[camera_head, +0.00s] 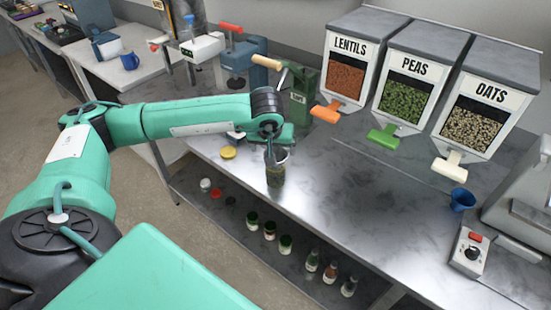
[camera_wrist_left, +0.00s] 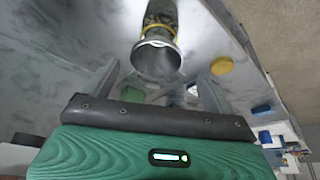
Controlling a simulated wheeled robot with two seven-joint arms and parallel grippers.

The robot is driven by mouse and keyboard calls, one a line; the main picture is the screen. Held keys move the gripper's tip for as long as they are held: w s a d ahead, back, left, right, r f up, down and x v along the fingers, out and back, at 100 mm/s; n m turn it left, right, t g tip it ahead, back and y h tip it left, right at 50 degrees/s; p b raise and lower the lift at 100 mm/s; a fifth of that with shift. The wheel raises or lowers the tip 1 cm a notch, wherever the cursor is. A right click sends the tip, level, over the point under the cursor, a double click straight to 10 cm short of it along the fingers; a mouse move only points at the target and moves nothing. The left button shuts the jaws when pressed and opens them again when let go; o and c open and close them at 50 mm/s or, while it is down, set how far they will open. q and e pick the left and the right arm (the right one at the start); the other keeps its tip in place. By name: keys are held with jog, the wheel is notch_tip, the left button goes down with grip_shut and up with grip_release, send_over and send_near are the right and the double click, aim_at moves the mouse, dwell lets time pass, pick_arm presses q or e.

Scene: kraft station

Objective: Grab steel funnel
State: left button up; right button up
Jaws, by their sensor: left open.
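The steel funnel (camera_head: 281,156) sits on top of a glass jar (camera_head: 275,176) near the front edge of the metal table, partly hidden by my left gripper. In the left wrist view the funnel (camera_wrist_left: 156,60) shows its round grey mouth, with the jar (camera_wrist_left: 161,14) and a yellow ring behind it. My left gripper (camera_head: 274,143) is open just above and behind the funnel. In the wrist view its two fingers stand apart on either side of the funnel, with nothing clasped. My right gripper is not in view.
A yellow lid (camera_head: 228,152) lies left of the jar. A green mill (camera_head: 300,97) stands behind. Lentils (camera_head: 346,80), peas (camera_head: 405,103) and oats (camera_head: 474,125) dispensers line the back. A blue cup (camera_head: 462,200) stands right. The table's middle is clear; several jars stand on the lower shelf.

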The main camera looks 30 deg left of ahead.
pick_arm(q)
jog(key=shift+w+f+p, duration=0.15)
jog(key=shift+f+p, duration=0.35)
jog(key=shift+p, duration=0.05)
jog(key=x, duration=0.1)
jog(key=p+x, duration=0.1)
jog(key=x, duration=0.1)
jog(key=shift+d+f+p, duration=0.2)
jog(key=shift+d+p, duration=0.05)
jog(key=shift+p, duration=0.15)
jog(key=shift+w+a+f, duration=0.1)
jog(key=shift+w+f, duration=0.05)
jog(key=shift+f, duration=0.35)
jog(key=c, duration=1.1)
